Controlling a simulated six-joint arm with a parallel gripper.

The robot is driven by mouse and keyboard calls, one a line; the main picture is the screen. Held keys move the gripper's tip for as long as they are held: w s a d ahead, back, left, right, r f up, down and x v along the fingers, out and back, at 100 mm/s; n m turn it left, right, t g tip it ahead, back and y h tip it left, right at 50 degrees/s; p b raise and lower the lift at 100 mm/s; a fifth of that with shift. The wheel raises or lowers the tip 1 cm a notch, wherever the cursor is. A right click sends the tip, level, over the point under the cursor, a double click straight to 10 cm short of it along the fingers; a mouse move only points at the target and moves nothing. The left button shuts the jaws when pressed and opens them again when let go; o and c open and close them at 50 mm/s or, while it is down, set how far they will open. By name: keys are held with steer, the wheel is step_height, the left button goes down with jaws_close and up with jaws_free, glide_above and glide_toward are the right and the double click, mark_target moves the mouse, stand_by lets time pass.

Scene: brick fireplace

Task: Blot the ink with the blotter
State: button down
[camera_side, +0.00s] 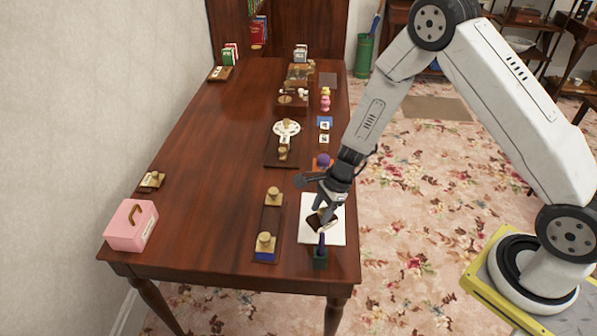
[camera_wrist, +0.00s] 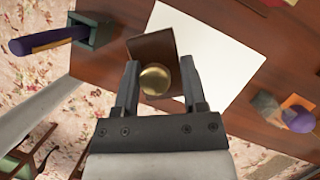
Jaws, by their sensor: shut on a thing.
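The blotter (camera_side: 318,224) is a dark brown block with a round brass knob, over the white paper (camera_side: 336,236) near the table's front right corner. In the wrist view the blotter (camera_wrist: 150,46) lies between the fingers, overlapping the edge of the paper (camera_wrist: 207,55). My gripper (camera_side: 324,205) is shut on the blotter's knob; the fingers flank it in the wrist view (camera_wrist: 157,78). I cannot tell whether the blotter touches the paper. No ink mark shows on the visible paper; what lies under the blotter is hidden.
A dark green holder (camera_side: 320,261) with a purple-handled tool stands close in front of the paper. A dark tray (camera_side: 270,222) with brass-knobbed stamps lies to the left. An orange block with a purple knob (camera_side: 323,160) is behind. The table's left middle (camera_side: 200,190) is clear.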

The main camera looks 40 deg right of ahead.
steer(key=shift+r, duration=1.95)
